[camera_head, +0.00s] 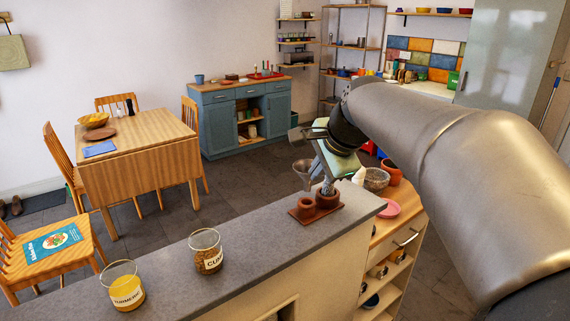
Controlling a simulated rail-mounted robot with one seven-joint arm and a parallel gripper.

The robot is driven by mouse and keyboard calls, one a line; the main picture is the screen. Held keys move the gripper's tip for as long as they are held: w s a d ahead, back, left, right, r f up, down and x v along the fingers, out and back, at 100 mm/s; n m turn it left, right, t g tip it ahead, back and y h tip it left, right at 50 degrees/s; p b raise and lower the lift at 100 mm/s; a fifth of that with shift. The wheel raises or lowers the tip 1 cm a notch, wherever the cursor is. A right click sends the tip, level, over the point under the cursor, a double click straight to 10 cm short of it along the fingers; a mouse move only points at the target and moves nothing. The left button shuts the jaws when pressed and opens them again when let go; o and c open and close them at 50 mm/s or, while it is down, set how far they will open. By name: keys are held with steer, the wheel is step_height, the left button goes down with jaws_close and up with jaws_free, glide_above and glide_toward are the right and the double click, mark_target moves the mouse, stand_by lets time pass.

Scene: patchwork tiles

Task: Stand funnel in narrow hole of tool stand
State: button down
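The tool stand (297,213) is a reddish-brown base with two upright cup-like holders. It sits near the right end of the grey counter. A grey funnel (303,170) is upright, wide mouth up, above the left holder (305,209). I cannot tell whether its spout enters that holder. My gripper (321,168) reaches down from the right, just beside the funnel and above the stand. Its fingers are small and partly hidden, so I cannot tell if they grip the funnel. A small grey part shows at the top of the right holder (327,200); what it belongs to is unclear.
A cumin jar (207,256) and a turmeric jar (125,290) stand to the left on the grey counter (250,230). The counter between cumin jar and stand is clear. Behind the stand, a lower wooden unit holds a bowl (376,180) and a pink dish (389,208).

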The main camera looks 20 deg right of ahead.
steer(key=shift+f+b, duration=1.75)
steer(key=shift+f, duration=0.8)
steer(key=c, duration=1.6)
jaws_free()
steer(key=shift+s+r, duration=0.1)
steer(key=v, duration=1.7)
steer(key=shift+r, duration=0.1)
steer(key=shift+p, duration=0.3)
